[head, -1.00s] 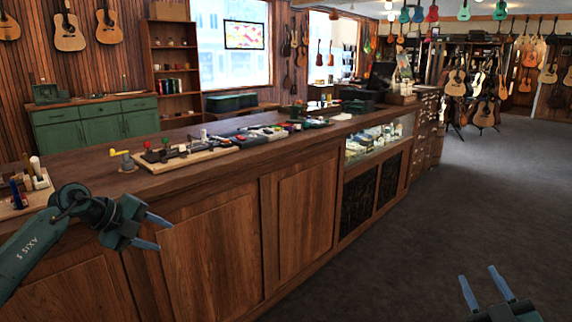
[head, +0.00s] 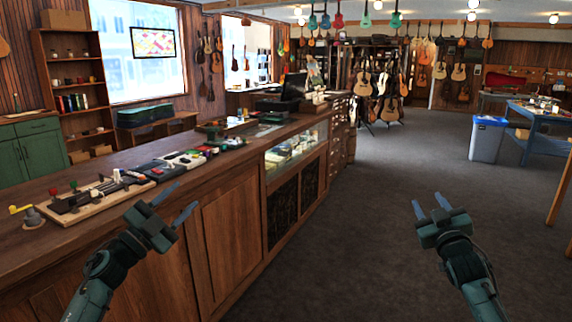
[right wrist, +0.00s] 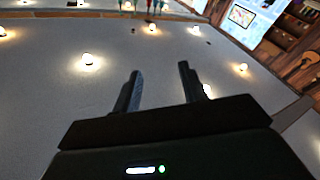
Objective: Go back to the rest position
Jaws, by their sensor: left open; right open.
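My left gripper (head: 172,203) is open and empty. In the head view it shows in front of the wooden counter (head: 232,209), with its fingers pointing up and to the right. My right gripper (head: 430,205) is open and empty over the dark floor, well to the right of the counter. In the right wrist view its two fingers (right wrist: 158,90) stand apart with nothing between them, against the ceiling and its lamps.
The counter holds a board with tools (head: 95,196) and several small items. A glass display case (head: 296,150) is set in its far part. A grey-blue bin (head: 487,139) and a blue table (head: 540,125) stand at right. The carpeted floor (head: 400,160) between is clear.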

